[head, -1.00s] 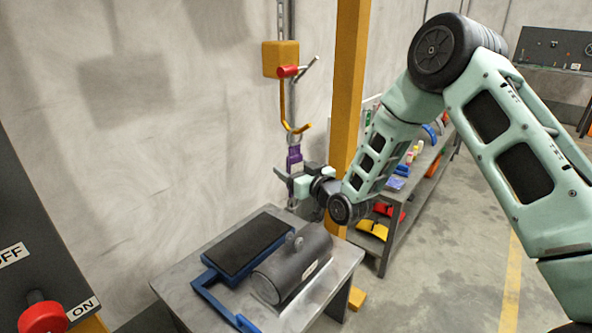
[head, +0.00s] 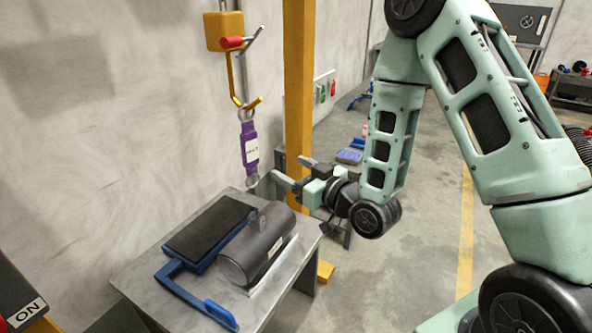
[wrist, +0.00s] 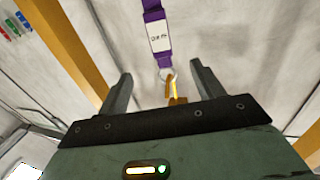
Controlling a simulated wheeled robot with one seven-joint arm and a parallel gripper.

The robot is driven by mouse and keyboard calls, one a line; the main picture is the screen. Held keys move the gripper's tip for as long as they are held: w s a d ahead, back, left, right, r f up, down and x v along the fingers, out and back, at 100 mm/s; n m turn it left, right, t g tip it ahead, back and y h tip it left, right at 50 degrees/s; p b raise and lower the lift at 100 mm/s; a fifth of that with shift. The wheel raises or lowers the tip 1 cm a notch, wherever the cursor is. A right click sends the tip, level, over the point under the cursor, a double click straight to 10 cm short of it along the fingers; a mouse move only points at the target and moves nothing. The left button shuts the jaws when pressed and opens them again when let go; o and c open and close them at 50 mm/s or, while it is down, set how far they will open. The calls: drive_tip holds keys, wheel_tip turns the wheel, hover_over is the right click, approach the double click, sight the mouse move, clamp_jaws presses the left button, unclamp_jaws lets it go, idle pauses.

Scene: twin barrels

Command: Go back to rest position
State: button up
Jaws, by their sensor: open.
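My gripper (head: 290,173) is open and empty, to the right of a purple strap (head: 249,150) with a white label. A visible gap separates the fingers from the strap in the head view. The strap hangs from a yellow hook (head: 245,104), with a metal ring at its lower end. In the wrist view, my open fingers (wrist: 162,78) point toward the strap (wrist: 157,32), which shows beyond them. My arm stretches in from the right of the head view, bent at the elbow.
A metal table (head: 140,282) below holds a dark grey barrel (head: 255,252) and a blue-framed black pad (head: 210,230). A yellow post (head: 298,80) stands behind my gripper. A control panel (head: 20,300) is at lower left. Open floor (head: 430,220) lies to the right.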

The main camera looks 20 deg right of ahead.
drive_tip(key=s+a+r+n+g+h+p, duration=0.1)
drive_tip(key=s+a+n+g+p, duration=0.2)
drive_tip(key=s+a+g, duration=0.6)
drive_tip(key=s+r+g+h+p, duration=0.1)
drive_tip(key=s+r+g+h, duration=0.1)
drive_tip(key=s, duration=0.8)
drive_tip(key=s+a+r+g+h+p, duration=0.1)
drive_tip(key=s+r+g, duration=0.4)
drive_tip(key=s, duration=0.5)
drive_tip(key=shift+s+a+r+g+h, duration=0.15)
drive_tip(key=shift+s+a+g+h, duration=0.2)
drive_tip(key=shift+h, duration=0.55)
drive_tip(key=shift+w+d, duration=0.15)
